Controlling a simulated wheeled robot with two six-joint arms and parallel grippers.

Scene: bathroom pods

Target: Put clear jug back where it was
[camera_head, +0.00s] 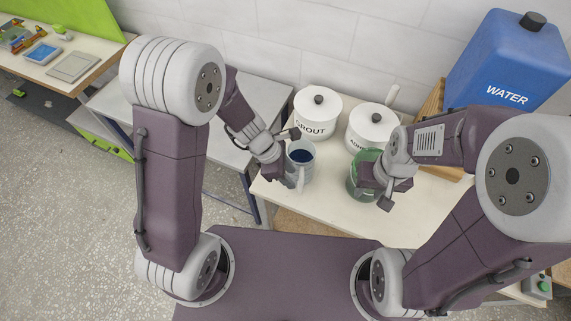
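The clear jug (306,168) stands upright at the left end of the cream table, with dark blue liquid visible inside. Its pale handle faces the front. My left gripper (285,157) is at the jug's left side, with its fingers spread apart; whether they touch the jug cannot be told. A green container (361,158) stands to the right on the same table. My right gripper (381,188) is at its front right, with its fingers apart. It hides part of the container, and contact is unclear.
White lidded pots marked GROUT (312,112) and a partly hidden label (369,130) stand behind. A blue WATER tank (505,75) is at the back right. The cream table (330,208) has bare room in front. A grey bench (225,150) lies to the left.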

